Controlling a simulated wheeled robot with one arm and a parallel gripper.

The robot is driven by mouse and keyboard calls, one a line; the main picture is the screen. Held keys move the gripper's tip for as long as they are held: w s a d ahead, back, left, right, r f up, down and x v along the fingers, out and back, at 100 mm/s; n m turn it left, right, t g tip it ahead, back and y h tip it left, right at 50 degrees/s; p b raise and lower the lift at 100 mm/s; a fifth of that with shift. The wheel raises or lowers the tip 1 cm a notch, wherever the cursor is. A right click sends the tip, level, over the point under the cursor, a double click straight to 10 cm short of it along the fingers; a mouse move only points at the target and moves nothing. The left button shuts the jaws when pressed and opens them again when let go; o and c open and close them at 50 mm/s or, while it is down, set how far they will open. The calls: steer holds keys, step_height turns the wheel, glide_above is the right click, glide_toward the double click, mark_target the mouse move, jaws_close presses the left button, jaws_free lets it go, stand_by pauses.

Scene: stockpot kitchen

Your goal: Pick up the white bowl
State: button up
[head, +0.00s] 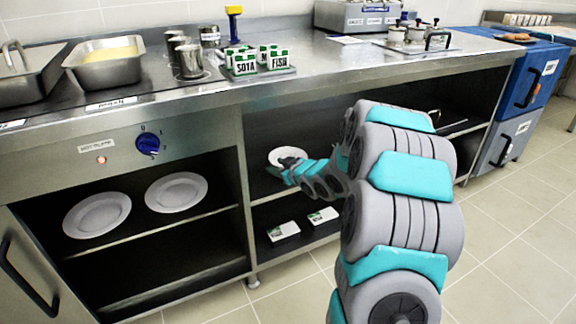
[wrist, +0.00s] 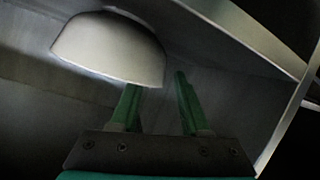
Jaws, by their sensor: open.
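The white bowl (head: 285,153) stands on the upper shelf of the middle bay under the steel counter. In the head view my gripper (head: 290,164) is right at the bowl's front and hides part of it. In the wrist view the bowl (wrist: 112,48) fills the upper left, and its rim is close to the left finger. My gripper (wrist: 157,95) is open, with its two green fingers apart and nothing seen between them. I cannot tell whether the left finger touches the bowl.
White plates (head: 97,215) lie in the left bay. Small boxes (head: 284,231) lie on the shelf below the bowl. The steel counter (head: 330,62) is above the bay, and an upright post (head: 243,190) stands left of the bowl. The shelf right of the bowl is largely hidden by my arm.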

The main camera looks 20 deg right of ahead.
steer(key=shift+w+a+f, duration=0.1)
steer(key=shift+w+f, duration=0.15)
steer(key=shift+w, duration=0.35)
jaws_close()
stand_by(1.0)
